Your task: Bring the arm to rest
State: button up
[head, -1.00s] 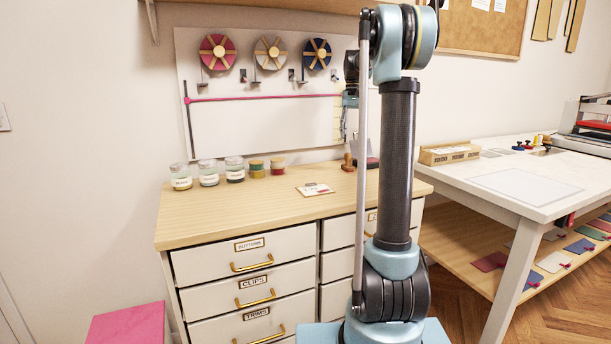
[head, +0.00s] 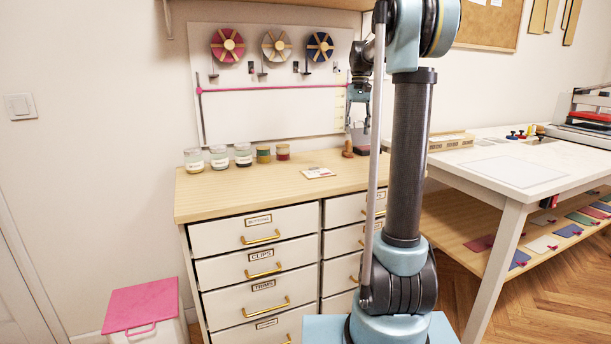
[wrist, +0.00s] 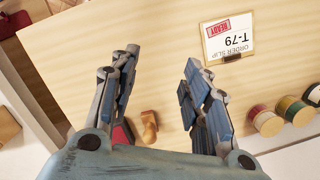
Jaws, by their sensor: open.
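My arm stands upright at the right of centre in the head view, and its upper end runs out of the top of the frame. My gripper (head: 357,129) hangs fingers down over the back right of the wooden counter (head: 230,190), in front of the white pegboard (head: 270,120). Nothing is held.
An order slip (head: 318,172), a wooden stamp (head: 347,149), jars (head: 219,157) and thread spools (head: 282,152) stand on the counter. A white table (head: 540,155) is at right. A pink-lidded bin (head: 140,304) stands at front left.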

jog(key=s+f+t, duration=0.1)
jog(key=s+f, duration=0.5)
jog(key=s, duration=0.4)
jog(key=s+f+n+t, duration=0.1)
jog(key=s+f, duration=0.4)
jog(key=s, duration=0.6)
jog(key=s+f+t, duration=0.1)
jog(key=s+f, duration=0.5)
jog(key=s, duration=0.4)
jog(key=s+f+t, duration=0.1)
jog(key=s+f, duration=0.6)
jog(key=f, duration=0.2)
jog(key=shift+s+f+n, duration=0.2)
jog(key=shift+f+n, duration=0.1)
jog(key=shift+a, duration=0.1)
jog(key=shift+w+f, duration=0.2)
jog(key=shift+w, duration=0.25)
